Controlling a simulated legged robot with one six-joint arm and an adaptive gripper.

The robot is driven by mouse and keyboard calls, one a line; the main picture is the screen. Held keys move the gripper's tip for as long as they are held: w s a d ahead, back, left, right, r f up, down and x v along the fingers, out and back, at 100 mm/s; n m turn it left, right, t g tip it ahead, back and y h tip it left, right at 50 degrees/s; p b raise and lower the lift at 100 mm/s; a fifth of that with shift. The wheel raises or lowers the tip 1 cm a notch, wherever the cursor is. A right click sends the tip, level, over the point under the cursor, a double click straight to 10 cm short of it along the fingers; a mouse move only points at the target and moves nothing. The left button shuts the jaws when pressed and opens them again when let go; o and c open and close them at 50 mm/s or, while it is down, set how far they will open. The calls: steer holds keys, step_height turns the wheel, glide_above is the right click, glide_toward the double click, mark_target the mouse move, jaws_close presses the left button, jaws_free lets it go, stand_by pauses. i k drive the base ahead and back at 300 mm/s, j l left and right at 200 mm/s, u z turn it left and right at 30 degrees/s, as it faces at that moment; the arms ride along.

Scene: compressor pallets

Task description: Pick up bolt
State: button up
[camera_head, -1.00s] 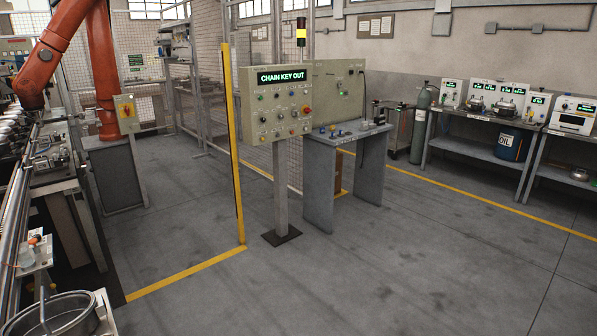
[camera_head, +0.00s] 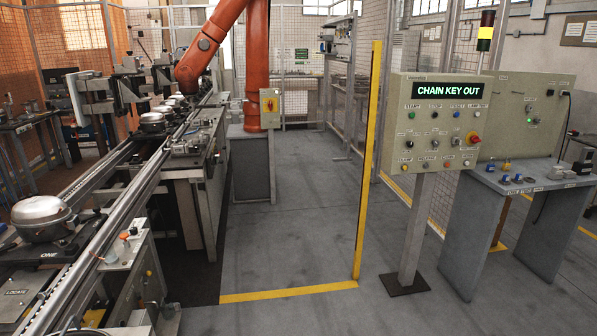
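No bolt can be made out in the head view; small parts on the line and benches are too small to tell apart. A silver compressor (camera_head: 43,217) sits on a fixture at the left of the conveyor line. More silver compressors (camera_head: 152,121) sit farther along the line. My gripper is not in view.
A conveyor rail (camera_head: 130,195) runs along the left. A control panel (camera_head: 437,120) reading "CHAIN KEY OUT" stands right of a yellow post (camera_head: 367,165). A grey bench (camera_head: 535,185) with small parts is at the right. The floor (camera_head: 300,215) between is clear. An orange robot arm (camera_head: 213,45) stands behind.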

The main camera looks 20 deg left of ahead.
mark_target(42, 296)
steer(key=i+j+u, duration=0.1)
steer(key=i+u, duration=0.25)
steer(key=i, duration=0.15)
steer(key=i+u, duration=0.35)
steer(key=i, duration=0.15)
steer(key=i+l+u, duration=0.2)
steer(key=i+u, duration=0.8)
steer(key=u, duration=0.15)
steer(key=i+u, duration=0.35)
steer(key=i+l+u, duration=0.2)
steer(key=u, duration=0.2)
steer(key=i+j+u, duration=0.1)
steer(key=i+u, duration=0.55)
steer(key=u, duration=0.2)
steer(key=i+u, duration=0.4)
steer(key=k+l, duration=0.05)
